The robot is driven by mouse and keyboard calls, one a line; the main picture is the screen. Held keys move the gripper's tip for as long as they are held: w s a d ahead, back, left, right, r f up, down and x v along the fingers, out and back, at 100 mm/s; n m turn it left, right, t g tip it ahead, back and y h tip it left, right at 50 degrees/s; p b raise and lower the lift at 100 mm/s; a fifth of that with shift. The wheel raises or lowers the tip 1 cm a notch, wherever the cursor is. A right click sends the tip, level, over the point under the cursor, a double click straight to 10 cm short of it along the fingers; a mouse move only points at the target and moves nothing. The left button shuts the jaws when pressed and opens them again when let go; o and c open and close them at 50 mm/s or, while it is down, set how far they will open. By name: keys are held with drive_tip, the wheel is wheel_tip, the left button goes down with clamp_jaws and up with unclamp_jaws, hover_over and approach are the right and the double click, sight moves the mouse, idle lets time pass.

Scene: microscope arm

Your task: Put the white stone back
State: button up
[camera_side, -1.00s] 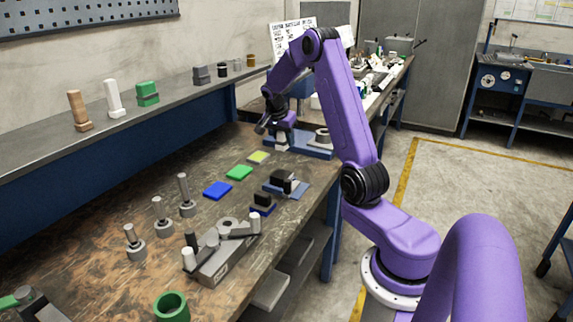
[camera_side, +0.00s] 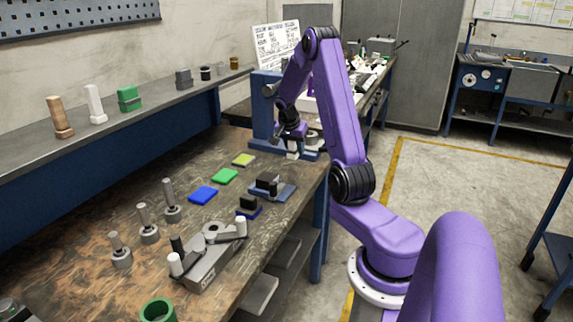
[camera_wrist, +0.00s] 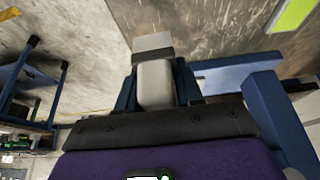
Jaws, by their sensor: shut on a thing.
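My gripper (camera_side: 291,142) is over the far end of the bench, in front of a blue upright frame (camera_side: 264,104). It is shut on a pale grey-white block, which looks like the white stone (camera_side: 292,154). In the wrist view the stone (camera_wrist: 156,82) sits between the two dark fingers (camera_wrist: 156,88), with a wider, greyer end beyond the fingertips. In the side view only a small part of it shows below the fingers. Whether its lower end touches anything cannot be told.
Flat yellow (camera_side: 243,160), green (camera_side: 225,176) and blue (camera_side: 203,195) slabs lie in a row on the bench. A black-topped fixture (camera_side: 270,187) and a grey block with white-tipped arms (camera_side: 208,262) are nearer. A white upright piece (camera_side: 96,105) stands on the shelf.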

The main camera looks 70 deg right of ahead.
hover_over(288, 169)
drive_tip(key=a, duration=0.1)
wheel_tip(288, 169, down, 7)
drive_tip(key=shift+s+a+f, duration=0.1)
drive_tip(key=shift+a, duration=0.05)
drive_tip(key=shift+f, duration=1.7)
drive_tip(key=o, duration=1)
drive_tip(key=shift+f, duration=0.15)
